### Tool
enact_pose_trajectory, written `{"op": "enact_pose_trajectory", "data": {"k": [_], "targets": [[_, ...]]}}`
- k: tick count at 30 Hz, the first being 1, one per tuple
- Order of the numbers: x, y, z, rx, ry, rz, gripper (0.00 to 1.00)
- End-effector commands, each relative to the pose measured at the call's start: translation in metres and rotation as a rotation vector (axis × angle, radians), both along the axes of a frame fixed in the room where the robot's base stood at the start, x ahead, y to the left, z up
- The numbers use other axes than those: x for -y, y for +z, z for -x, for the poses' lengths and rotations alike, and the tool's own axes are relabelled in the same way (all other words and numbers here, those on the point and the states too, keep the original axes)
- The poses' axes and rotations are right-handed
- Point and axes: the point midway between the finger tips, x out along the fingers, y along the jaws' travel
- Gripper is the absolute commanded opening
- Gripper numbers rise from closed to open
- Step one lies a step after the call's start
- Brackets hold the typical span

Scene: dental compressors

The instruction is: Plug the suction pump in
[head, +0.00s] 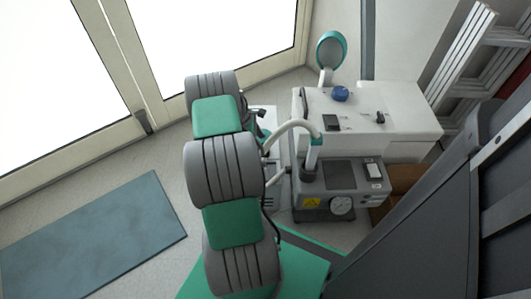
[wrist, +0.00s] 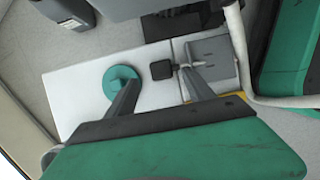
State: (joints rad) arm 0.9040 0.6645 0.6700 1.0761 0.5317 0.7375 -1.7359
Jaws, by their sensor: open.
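A grey machine (head: 343,182) with a round gauge and a yellow warning label stands right of my arm in the head view; I cannot tell whether it is the suction pump. My gripper (wrist: 160,79) is open in the wrist view, its two grey fingers spread above a white surface (wrist: 75,88). A small black square piece (wrist: 161,70) lies between the fingertips in the picture, close to the right one; I cannot tell whether it is a plug or whether they touch. My arm hides the gripper in the head view. No socket is clearly identifiable.
A white cabinet (head: 410,125) with a blue knob (head: 340,94) stands behind the grey machine. A teal disc (wrist: 122,86) is by the left finger. A pale hose (head: 292,125) arches near my arm. A ladder (head: 465,60) leans at right. A blue-grey mat (head: 95,240) lies on open floor.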

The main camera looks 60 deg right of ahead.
Motion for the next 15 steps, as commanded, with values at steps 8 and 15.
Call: {"op": "enact_pose_trajectory", "data": {"k": [8, 15], "targets": [[0.0, -0.01, 0.003, 0.0, 0.0, -0.001, 0.62], [0.005, -0.047, 0.016, -0.001, -0.002, 0.0, 0.62]]}}
